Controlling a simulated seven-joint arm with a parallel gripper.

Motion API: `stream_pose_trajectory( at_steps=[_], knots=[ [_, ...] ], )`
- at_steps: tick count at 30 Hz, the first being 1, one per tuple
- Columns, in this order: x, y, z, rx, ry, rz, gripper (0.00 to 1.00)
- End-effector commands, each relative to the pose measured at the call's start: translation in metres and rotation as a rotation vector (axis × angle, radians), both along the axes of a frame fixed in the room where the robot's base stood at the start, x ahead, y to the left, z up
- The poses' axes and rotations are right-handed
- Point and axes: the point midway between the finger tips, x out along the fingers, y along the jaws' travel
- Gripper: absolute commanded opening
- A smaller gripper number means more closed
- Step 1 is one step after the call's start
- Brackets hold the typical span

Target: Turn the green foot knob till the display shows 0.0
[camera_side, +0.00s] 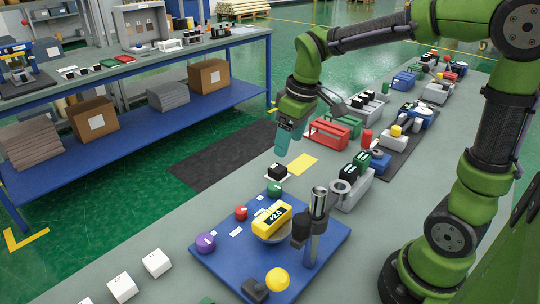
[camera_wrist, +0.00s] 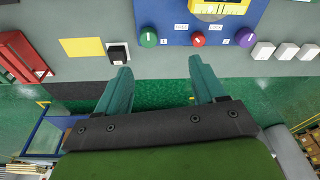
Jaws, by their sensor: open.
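The green foot knob (camera_side: 274,190) stands at the far corner of the blue base plate (camera_side: 222,262); it also shows in the wrist view (camera_wrist: 148,37). The yellow display unit (camera_side: 271,222) sits on a round table in the middle of the plate. Its tilted small digits seem to read +2.5, though I cannot be sure. My gripper (camera_side: 288,145) is open and empty, above and beyond the green knob, apart from it. In the wrist view the two teal fingers (camera_wrist: 160,68) point toward the plate's edge, with the green knob ahead between their lines.
A red knob (camera_side: 241,213), a purple knob (camera_side: 205,243) and a yellow ball knob (camera_side: 277,280) share the plate. An upright metal post (camera_side: 318,225) stands beside the display. A black block (camera_side: 276,171) and a yellow card (camera_side: 302,163) lie near the green knob. White blocks (camera_side: 156,263) lie left.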

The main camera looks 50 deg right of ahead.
Motion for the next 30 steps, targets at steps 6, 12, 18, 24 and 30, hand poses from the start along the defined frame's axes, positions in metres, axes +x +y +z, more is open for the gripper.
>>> stream_pose_trajectory(
  at_steps=[6, 12, 18, 24, 30],
  knots=[
    [0.054, -0.018, -0.015, -0.082, 0.141, 0.505, 0.69],
    [0.057, -0.020, -0.001, -0.116, 0.157, 0.751, 0.69],
    [0.056, -0.020, -0.014, -0.115, 0.162, 0.796, 0.69],
    [0.055, -0.020, -0.051, -0.113, 0.164, 0.795, 0.69],
    [0.055, -0.020, -0.096, -0.113, 0.163, 0.794, 0.69]
  ],
)
